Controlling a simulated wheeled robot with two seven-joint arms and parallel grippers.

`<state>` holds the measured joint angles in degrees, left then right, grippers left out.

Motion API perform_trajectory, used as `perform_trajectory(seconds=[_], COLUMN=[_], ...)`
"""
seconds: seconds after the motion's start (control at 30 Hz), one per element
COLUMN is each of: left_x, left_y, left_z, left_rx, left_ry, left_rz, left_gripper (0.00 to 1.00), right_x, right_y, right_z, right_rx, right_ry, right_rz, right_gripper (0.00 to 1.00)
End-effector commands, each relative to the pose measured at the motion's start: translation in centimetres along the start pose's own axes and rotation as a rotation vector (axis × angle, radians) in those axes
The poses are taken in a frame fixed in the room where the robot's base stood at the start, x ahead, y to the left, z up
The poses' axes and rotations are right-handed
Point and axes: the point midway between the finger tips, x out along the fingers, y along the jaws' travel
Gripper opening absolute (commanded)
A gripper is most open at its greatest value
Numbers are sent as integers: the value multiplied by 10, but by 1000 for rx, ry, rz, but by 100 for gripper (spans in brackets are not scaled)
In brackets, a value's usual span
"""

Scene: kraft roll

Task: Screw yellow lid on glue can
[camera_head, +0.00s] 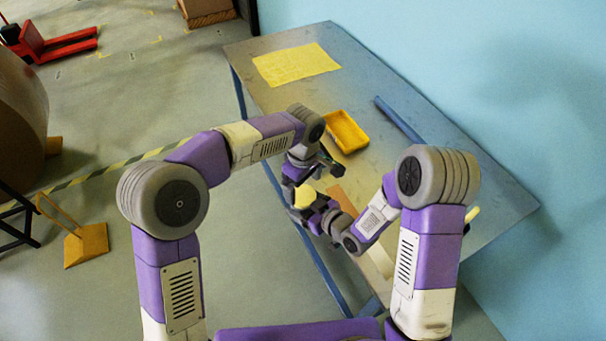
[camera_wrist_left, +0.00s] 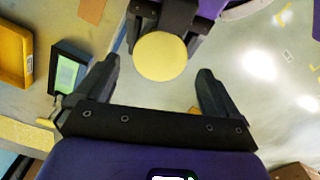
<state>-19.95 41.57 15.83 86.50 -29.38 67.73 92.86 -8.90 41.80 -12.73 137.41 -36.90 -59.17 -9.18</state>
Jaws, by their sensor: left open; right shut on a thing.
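The yellow lid (camera_wrist_left: 160,56) shows as a round pale-yellow disc facing the left wrist camera; it also shows in the head view (camera_head: 304,197). It sits between the fingers of my right gripper (camera_head: 313,208), which is shut on the glue can under it. The can's body is hidden, so I cannot tell how the lid is seated. My left gripper (camera_wrist_left: 157,92) is open and empty, its fingers spread wider than the lid. In the head view it is just above the lid, near the table's front edge.
A yellow tray (camera_head: 346,131) and a device with a green screen (camera_wrist_left: 68,72) are beside the grippers on the table (camera_head: 290,98). A yellow sheet (camera_head: 296,65), a blue bar (camera_head: 398,120) and an orange-brown card (camera_head: 342,198) lie there too. Open floor borders the table.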

Motion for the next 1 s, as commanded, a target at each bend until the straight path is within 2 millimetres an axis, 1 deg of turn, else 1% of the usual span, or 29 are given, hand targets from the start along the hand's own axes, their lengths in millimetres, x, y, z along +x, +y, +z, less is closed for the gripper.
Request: perform_trajectory(seconds=[0.03, 0.1, 0.23, 0.37, 0.6, 0.63, 1.0], left_x=[9, 18, 30, 35, 35, 35, 35], left_y=[-1, -1, 0, 0, 0, 0, 0], left_z=[0, 0, 0, 0, 0, 0, 0], left_rx=[1, 0, 0, 1, 0, 0, 0], left_ry=[-2, -1, -1, 0, 0, 0, 0], left_rz=[-3, -3, -1, 1, 1, 1, 1], left_gripper=[96, 96, 96, 96, 96, 94, 38], right_x=[0, 0, 0, 0, 0, 0, 0], right_y=[0, 0, 0, 0, 0, 0, 0], right_z=[-1, -1, -1, -1, -1, -1, -1], right_rx=[-1, -1, -1, -1, -1, -1, -1], right_ry=[3, 2, 3, 3, 3, 3, 3], right_rz=[0, 0, 0, 0, 0, 0, 0], right_gripper=[0, 0, 0, 0, 0, 0, 0])
